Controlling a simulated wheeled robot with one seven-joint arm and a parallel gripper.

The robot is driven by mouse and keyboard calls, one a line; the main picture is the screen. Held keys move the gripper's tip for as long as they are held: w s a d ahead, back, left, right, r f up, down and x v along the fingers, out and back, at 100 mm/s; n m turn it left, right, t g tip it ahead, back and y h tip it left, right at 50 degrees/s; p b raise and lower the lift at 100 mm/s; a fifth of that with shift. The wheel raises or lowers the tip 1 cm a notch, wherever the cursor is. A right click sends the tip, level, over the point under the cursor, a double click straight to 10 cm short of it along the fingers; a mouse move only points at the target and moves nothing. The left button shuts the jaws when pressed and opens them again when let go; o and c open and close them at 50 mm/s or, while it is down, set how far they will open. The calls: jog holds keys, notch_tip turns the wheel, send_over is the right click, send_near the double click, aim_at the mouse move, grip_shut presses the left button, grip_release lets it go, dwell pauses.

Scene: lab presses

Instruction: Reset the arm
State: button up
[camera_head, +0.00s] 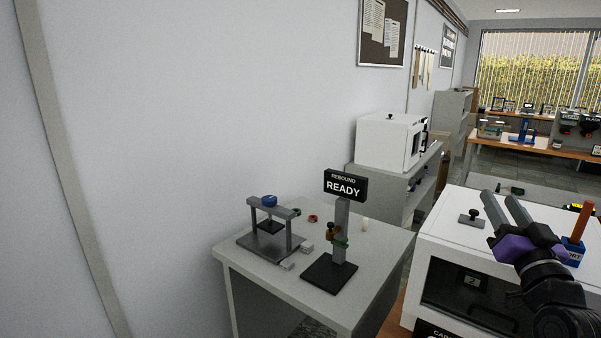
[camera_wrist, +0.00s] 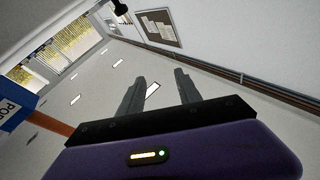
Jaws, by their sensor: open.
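My gripper (camera_head: 505,208) shows at the right of the head view, raised above the white cabinet, with its two grey fingers apart and nothing between them. The fingers point up and to the left. In the wrist view my gripper (camera_wrist: 156,88) is open and empty, its purple body below, and the camera looks up toward ceiling and wall. My dark arm comes in from the lower right corner of the head view.
A white cabinet (camera_head: 450,240) with a dark window lies under my gripper. An orange-handled tool in a blue holder (camera_head: 573,248) stands close to its right. A grey table (camera_head: 300,300) carries a small press (camera_head: 268,240) and a READY sign (camera_head: 345,187). A white box (camera_head: 385,140) stands behind.

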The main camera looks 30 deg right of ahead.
jog(key=s+a+f+y, duration=0.1)
jog(key=s+a+f, duration=0.2)
jog(key=a+f, duration=0.7)
jog(key=s+a+f+y, duration=0.1)
jog(key=s+a+f, duration=0.35)
jog(key=a, duration=0.95)
jog(key=s+a+f+n+g+y, duration=0.2)
jog(key=s+a+f+n+y, duration=0.8)
jog(key=s+a, duration=0.5)
notch_tip(320, 180, down, 2)
jog(key=shift+s+a+f+y, duration=0.15)
jog(key=shift+a+y, duration=0.45)
jog(key=shift+a, duration=0.45)
